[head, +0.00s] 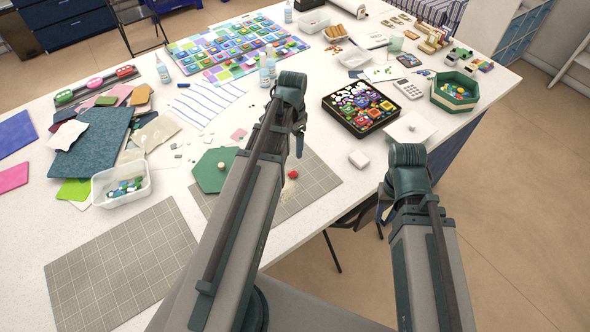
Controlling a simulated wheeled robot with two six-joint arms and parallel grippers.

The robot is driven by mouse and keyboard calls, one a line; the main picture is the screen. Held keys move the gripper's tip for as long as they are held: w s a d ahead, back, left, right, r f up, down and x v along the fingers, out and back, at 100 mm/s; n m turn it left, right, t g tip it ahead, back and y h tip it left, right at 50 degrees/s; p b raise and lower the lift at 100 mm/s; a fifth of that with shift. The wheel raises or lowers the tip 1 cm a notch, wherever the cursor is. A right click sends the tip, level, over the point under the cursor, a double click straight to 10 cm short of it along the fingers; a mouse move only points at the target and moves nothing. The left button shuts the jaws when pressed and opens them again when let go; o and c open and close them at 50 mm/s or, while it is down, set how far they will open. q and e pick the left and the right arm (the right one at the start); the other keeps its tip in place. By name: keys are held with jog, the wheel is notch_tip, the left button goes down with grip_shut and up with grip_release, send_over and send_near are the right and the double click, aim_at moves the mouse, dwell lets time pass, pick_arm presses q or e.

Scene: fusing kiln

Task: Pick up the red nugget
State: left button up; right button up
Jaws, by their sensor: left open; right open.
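A small red nugget (293,174) lies on a grey gridded mat (318,187) near the table's front edge, just right of my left forearm. My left gripper (299,150) points down a little beyond the nugget in the picture, apart from it. It is open and looks empty, and its fingers are small and partly hidden by the wrist. My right gripper (382,222) hangs in front of the table's edge, to the right of the nugget. It is open and its fingers are mostly hidden behind my wrist.
A green hexagonal lid (210,178) with a knob lies left of my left arm. A dark tray of colourful pieces (350,124) and a small white block (358,159) are to the right. A second gridded mat (115,270) is bare. A chair (337,252) stands below the edge.

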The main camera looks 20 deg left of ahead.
pick_arm(q)
jog(key=b, duration=0.9)
send_over(293, 172)
notch_tip(293, 172, down, 9)
jog(key=shift+s+r, duration=0.1)
jog(key=shift+r, duration=0.05)
notch_tip(293, 172, down, 5)
jog(key=b, duration=0.5)
grip_shut()
